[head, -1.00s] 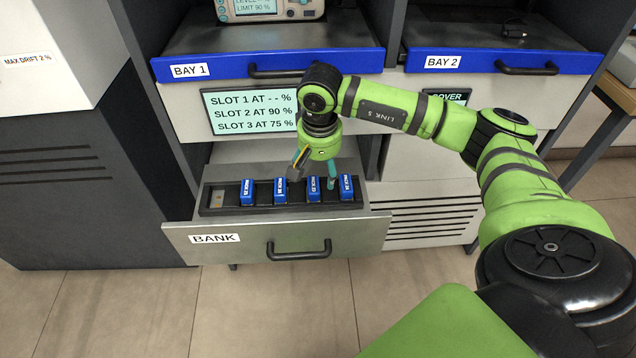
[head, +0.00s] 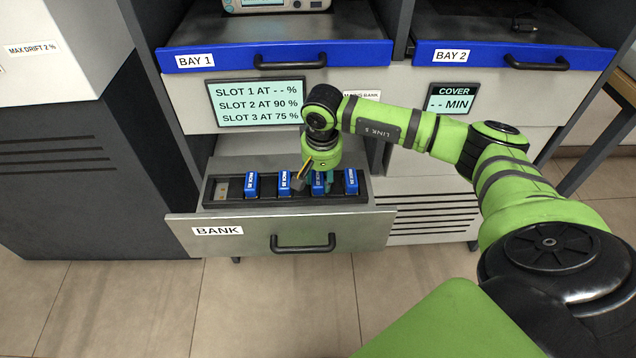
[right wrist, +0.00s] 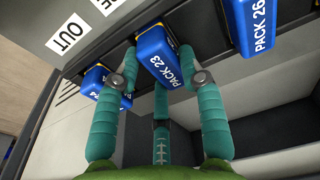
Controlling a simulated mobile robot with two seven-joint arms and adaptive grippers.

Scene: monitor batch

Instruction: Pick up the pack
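Several blue packs stand in a black rack (head: 210,190) inside the pulled-out BANK drawer (head: 345,226). My right gripper (head: 313,183) reaches down over the third pack from the left. In the right wrist view that pack, PACK 23 (right wrist: 160,52), lies between my teal fingers, with a finger on either side of it. The fingers look spread; whether they touch its sides is hard to tell. A neighbouring pack (right wrist: 95,82), partly hidden by a finger, is at left, and PACK 26 (right wrist: 250,22) is at right. My left gripper is not in view.
The rack's leftmost slot (head: 222,188) is empty. The BAY 1 shelf (head: 225,57) and BAY 2 shelf (head: 480,55) jut out above the drawer. A screen (head: 256,103) lists slot percentages. A dark cabinet (head: 75,180) stands at left.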

